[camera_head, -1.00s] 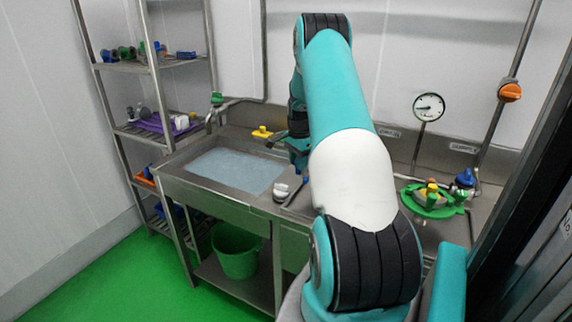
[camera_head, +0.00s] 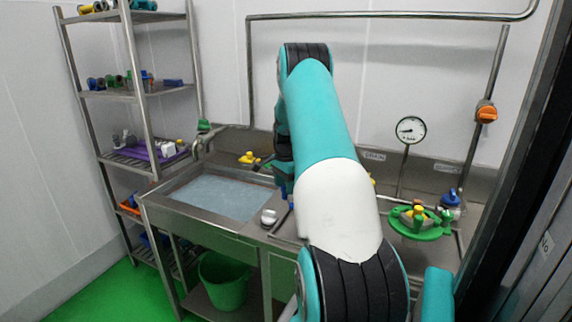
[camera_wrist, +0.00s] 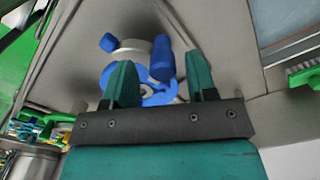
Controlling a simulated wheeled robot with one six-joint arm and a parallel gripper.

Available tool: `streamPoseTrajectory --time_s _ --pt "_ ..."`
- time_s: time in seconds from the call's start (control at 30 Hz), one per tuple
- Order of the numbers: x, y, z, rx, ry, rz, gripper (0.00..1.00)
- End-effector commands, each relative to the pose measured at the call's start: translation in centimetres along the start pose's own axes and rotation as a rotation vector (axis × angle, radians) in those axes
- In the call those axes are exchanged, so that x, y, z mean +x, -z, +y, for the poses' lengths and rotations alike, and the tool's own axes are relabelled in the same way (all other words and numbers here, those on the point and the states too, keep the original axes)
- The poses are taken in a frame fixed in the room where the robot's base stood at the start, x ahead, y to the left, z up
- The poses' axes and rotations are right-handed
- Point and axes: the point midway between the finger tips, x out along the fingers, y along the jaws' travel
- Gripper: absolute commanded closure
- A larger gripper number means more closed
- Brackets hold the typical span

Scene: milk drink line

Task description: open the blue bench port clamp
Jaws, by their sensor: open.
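The blue port clamp (camera_wrist: 154,92) shows in the wrist view as a blue ring around a pale round fitting, with a thick blue handle (camera_wrist: 162,60) and a smaller blue knob (camera_wrist: 108,42). My gripper (camera_wrist: 157,68) is open, with its two teal fingers reaching over the clamp. The left finger covers part of the ring. I cannot tell whether either finger touches the clamp. In the head view my arm hides this part of the bench.
A sink (camera_head: 222,197) with pale water is left of my arm. A green brush (camera_wrist: 303,76) lies at the wrist view's right. A green ring fitting (camera_head: 420,232), a blue knob (camera_head: 451,198) and a gauge (camera_head: 411,130) stand right. A shelf rack (camera_head: 140,92) is far left.

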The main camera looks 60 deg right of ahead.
Motion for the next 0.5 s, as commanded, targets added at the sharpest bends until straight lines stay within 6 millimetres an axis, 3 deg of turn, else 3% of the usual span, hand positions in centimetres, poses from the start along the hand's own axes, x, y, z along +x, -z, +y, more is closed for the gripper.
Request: streamPoseTrajectory --time_s 0.5 --pt "-12.1 0.1 -0.1 0.001 0.006 0.003 0.48"
